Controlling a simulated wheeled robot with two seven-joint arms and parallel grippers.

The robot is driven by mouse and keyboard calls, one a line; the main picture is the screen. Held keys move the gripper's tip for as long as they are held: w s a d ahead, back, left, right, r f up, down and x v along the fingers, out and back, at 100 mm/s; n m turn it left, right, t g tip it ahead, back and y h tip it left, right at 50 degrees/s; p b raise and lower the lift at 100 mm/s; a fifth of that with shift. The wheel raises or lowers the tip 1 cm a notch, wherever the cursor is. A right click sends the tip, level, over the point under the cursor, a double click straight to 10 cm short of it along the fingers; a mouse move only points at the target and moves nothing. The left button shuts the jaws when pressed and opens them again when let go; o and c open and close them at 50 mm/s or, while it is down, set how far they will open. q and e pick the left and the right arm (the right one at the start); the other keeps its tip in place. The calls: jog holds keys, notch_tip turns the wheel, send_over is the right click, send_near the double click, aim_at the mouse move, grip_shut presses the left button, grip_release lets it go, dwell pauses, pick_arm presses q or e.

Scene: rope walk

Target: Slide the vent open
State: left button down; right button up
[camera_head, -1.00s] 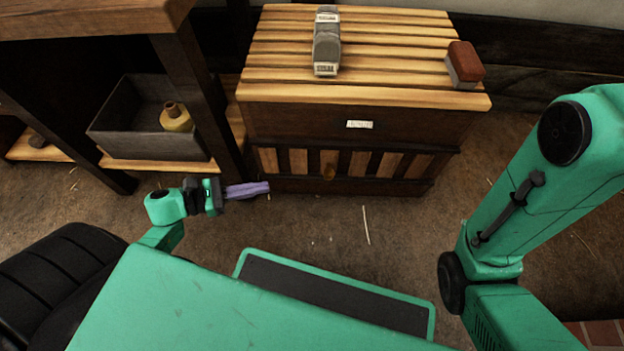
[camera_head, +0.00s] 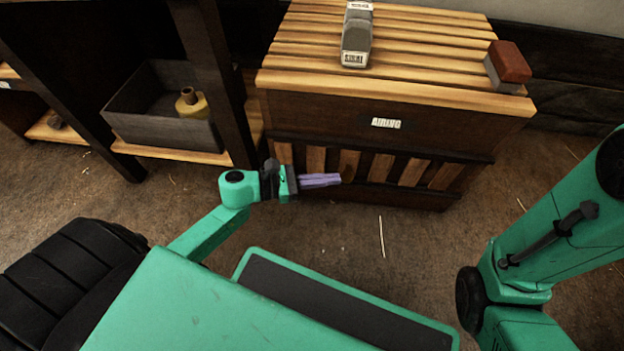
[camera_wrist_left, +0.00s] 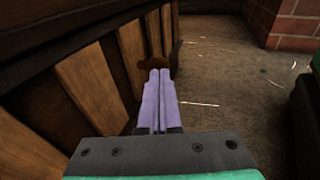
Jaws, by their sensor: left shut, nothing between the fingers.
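The vent (camera_head: 381,167) is a row of upright light wooden slats with dark strips between them, low on the front of a wooden chest. Its slats also show along the left of the left wrist view (camera_wrist_left: 85,82). A round brown knob (camera_head: 349,160) stands out from the vent; in the left wrist view the knob (camera_wrist_left: 155,62) is just beyond the fingertips. My left gripper (camera_head: 338,179) has its purple fingers shut and empty, beside the slats and close to the knob. Whether they touch it I cannot tell. My right arm shows at the right; its gripper is out of view.
The chest (camera_head: 300,112) has a slatted top, an "AIRING" label (camera_head: 386,123), a grey block (camera_head: 356,40) and a red-brown block (camera_head: 508,66). A shelf at left holds a grey bin (camera_head: 150,128) with a yellow bottle (camera_head: 192,104). The floor before the chest is clear.

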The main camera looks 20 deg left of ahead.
aim_at(348, 181)
pick_arm(q)
jog(key=shift+w+d, duration=0.1)
jog(key=shift+d, duration=0.05)
jog(key=d, duration=0.1)
jog(key=w+d, duration=0.1)
jog(key=d, duration=0.1)
jog(key=shift+d, duration=0.3)
jog(key=shift+d+r, duration=0.1)
jog(key=shift+d, duration=0.15)
